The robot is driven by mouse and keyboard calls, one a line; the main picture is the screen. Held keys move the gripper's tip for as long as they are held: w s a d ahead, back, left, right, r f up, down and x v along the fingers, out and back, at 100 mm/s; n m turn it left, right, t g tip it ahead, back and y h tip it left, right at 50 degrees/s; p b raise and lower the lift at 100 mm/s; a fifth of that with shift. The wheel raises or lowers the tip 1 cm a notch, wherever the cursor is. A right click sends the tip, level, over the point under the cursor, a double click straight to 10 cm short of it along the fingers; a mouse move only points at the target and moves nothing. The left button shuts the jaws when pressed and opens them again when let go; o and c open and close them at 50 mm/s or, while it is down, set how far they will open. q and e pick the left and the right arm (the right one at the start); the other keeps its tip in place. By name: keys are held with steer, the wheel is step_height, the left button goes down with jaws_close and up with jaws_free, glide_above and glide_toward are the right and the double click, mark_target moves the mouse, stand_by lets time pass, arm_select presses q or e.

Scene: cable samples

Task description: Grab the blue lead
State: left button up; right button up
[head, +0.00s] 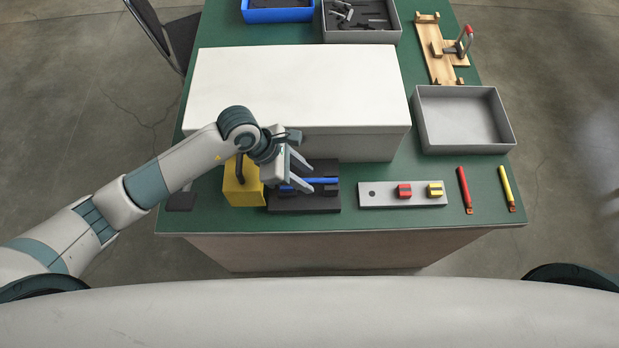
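The blue lead (324,180) lies across a black holder (305,205) near the front edge of the green table. My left gripper (309,179) is over the left part of the blue lead. Its two fingers are apart, with the blue lead showing between and beyond their tips. Part of the lead and holder is hidden by the fingers. I cannot tell whether the fingers touch the lead. My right gripper is not in view.
A yellow block (243,190) stands left of the holder. A large white box (300,85) is behind. A grey plate (380,200) with red and yellow pieces, a red lead (465,190), a yellow lead (507,188) and an empty grey tray (463,120) are to the right.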

mark_target(304, 179)
arm_select(q)
steer(key=shift+c, duration=0.3)
jaws_close()
steer(key=shift+r, duration=0.2)
steer(key=shift+r+b, duration=0.55)
step_height(304, 179, up, 2)
steer(key=shift+w+r+b, duration=0.1)
steer(key=shift+r+b, duration=0.1)
steer(key=shift+b, duration=0.6)
steer(key=s+r+b, duration=0.3)
steer(key=s+r, duration=0.4)
steer(key=s, duration=0.4)
steer(key=shift+s+b, duration=0.4)
steer(key=shift+r, duration=0.1)
